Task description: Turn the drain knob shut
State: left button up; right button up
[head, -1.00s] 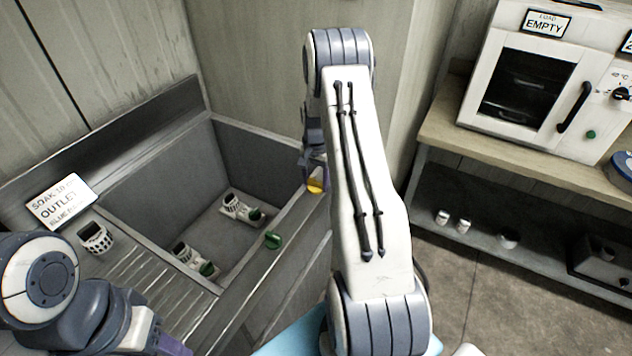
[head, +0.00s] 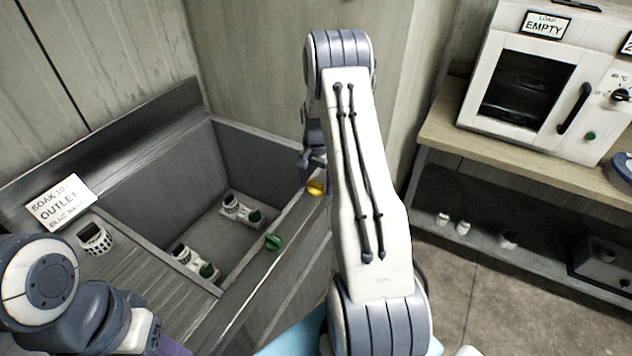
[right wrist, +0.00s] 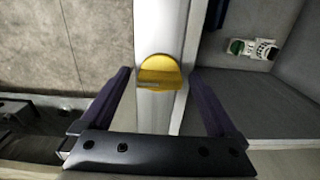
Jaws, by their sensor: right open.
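A yellow knob (head: 316,188) sits on the front rim of the sink, towards its far right end. In the right wrist view the yellow knob (right wrist: 159,72) lies between the two dark fingers of my right gripper (right wrist: 160,76), with a gap on each side. Its grip lies crosswise to the rim. My right gripper (head: 312,162) is open at the yellow knob, partly hidden by its own arm. A green knob (head: 273,242) sits nearer on the same rim. I cannot tell from any label which knob is the drain's. My left gripper (head: 170,346) is partly cut off at the bottom edge.
The grey sink basin (head: 200,262) holds two white fittings with green parts. A slotted white piece (head: 95,238) and an outlet sign (head: 60,202) are on the ribbed drainboard (head: 150,290). A bench with a white oven (head: 530,85) stands right, with small items on its lower shelf.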

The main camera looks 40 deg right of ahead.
aim_at(316, 182)
notch_tip(316, 182, up, 10)
jog(key=b, duration=0.2)
jog(key=shift+r, duration=0.25)
dwell(0.4)
